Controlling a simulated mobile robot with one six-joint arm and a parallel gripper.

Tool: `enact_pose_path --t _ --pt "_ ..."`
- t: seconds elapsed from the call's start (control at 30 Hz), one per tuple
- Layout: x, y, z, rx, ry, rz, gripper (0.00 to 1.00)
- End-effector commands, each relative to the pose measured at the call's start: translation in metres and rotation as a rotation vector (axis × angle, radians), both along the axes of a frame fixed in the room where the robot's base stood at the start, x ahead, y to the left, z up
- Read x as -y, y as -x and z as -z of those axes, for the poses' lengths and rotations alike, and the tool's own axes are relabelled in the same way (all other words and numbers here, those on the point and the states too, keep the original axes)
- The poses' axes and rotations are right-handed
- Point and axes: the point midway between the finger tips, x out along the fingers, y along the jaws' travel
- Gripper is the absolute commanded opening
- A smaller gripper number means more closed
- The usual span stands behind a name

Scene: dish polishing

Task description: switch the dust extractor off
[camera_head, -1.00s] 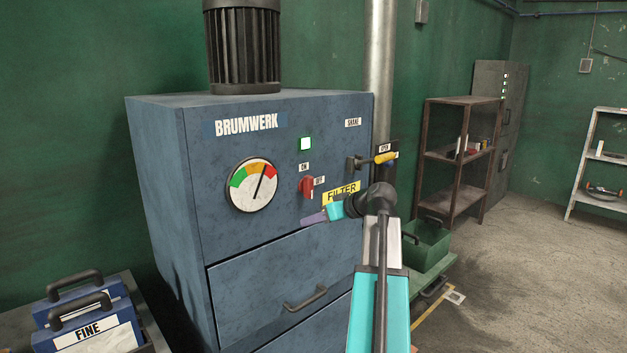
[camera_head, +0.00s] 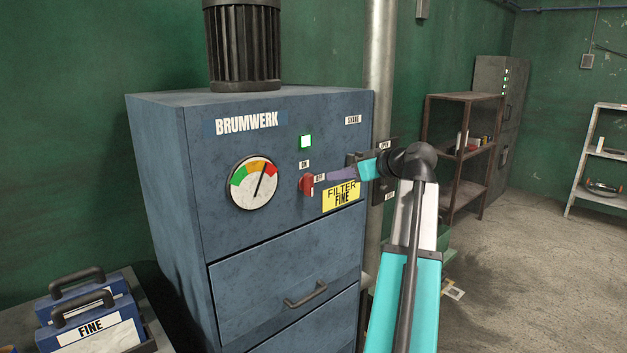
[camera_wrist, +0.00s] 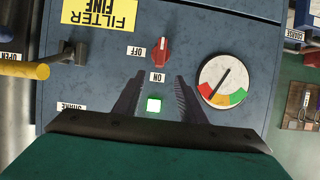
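The dust extractor (camera_head: 235,150) is a blue cabinet marked BRUMWERK. Its red rotary switch (camera_head: 307,185) has an ON label above and an OFF label to its right; in the wrist view the switch (camera_wrist: 161,51) is seen upside down, its grip in line with ON. The green lamp (camera_head: 306,142) is lit, also in the wrist view (camera_wrist: 154,105). My gripper (camera_head: 331,176) points at the panel just right of the switch. In the wrist view my gripper (camera_wrist: 157,80) has its fingers spread, empty, with the switch beyond the tips. Contact with the switch is not visible.
A yellow-handled valve lever (camera_wrist: 28,69) sticks out beside the panel. A gauge (camera_head: 253,184) sits left of the switch, its needle near orange and red. A yellow FILTER FINE label (camera_head: 341,196) is below my gripper.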

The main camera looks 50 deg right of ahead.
Motion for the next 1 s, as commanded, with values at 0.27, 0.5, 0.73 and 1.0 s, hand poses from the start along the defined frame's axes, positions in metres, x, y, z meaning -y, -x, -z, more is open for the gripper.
enact_pose_path --t 0.27,0.5,0.73,1.0 --pt "0.001 -0.023 0.008 -0.001 -0.002 -0.002 0.38" --pt "0.004 -0.054 0.020 -0.002 -0.002 -0.001 0.38" --pt "0.006 -0.085 0.033 -0.002 -0.002 -0.002 0.38" --pt "0.009 -0.115 0.046 -0.002 -0.002 -0.001 0.38"
